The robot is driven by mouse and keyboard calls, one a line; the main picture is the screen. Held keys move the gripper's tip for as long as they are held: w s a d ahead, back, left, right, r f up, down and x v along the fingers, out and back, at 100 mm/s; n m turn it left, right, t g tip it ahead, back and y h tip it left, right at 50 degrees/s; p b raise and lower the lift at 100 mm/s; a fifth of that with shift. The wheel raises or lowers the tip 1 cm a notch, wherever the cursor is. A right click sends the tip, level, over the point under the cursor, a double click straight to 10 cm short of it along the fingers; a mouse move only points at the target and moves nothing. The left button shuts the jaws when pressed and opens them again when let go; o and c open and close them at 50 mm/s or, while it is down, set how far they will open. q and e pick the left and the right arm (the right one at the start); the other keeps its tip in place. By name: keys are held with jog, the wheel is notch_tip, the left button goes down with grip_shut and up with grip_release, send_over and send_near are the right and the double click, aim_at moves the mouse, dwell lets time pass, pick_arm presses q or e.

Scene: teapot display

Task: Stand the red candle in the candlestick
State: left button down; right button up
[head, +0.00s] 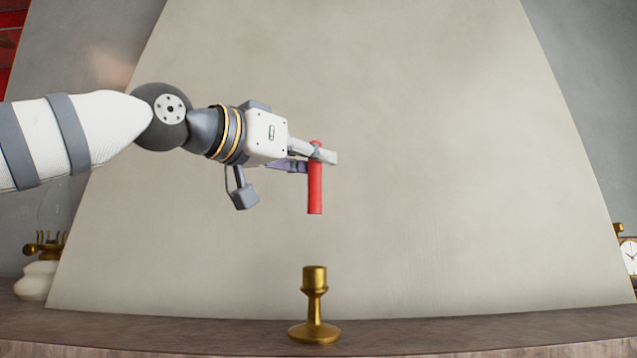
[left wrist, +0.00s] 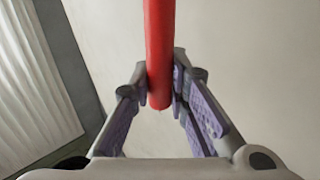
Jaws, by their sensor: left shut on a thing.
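The red candle (head: 315,190) hangs upright in the head view, held near its top by my left gripper (head: 318,153). The left gripper is shut on it. The brass candlestick (head: 314,306) stands on the ledge below, with its cup (head: 314,277) at the top. In the head view the candle's lower end is above the cup, apart from it and nearly in line with it. In the left wrist view the candle (left wrist: 159,45) lies between the two fingers (left wrist: 162,88). The candlestick does not show there. My right gripper is not in view.
The brown ledge (head: 180,333) is bare on both sides of the candlestick. A white pot with brass parts (head: 38,278) stands at the far left. A clock (head: 629,257) is cut off at the right edge. A pale sloping wall (head: 450,150) rises behind.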

aim_at(313, 211)
pick_arm(q)
jog(key=f, duration=0.1)
jog(key=s+f, duration=0.1)
jog(key=f, duration=0.1)
jog(key=shift+w+f, duration=0.15)
jog(key=shift+f, duration=1.15)
jog(key=shift+f, duration=0.75)
dwell(0.8)
jog(key=shift+f, duration=0.45)
jog(key=shift+f, duration=0.15)
jog(key=shift+f, duration=0.45)
dwell(0.4)
jog(key=c, duration=1.5)
grip_release()
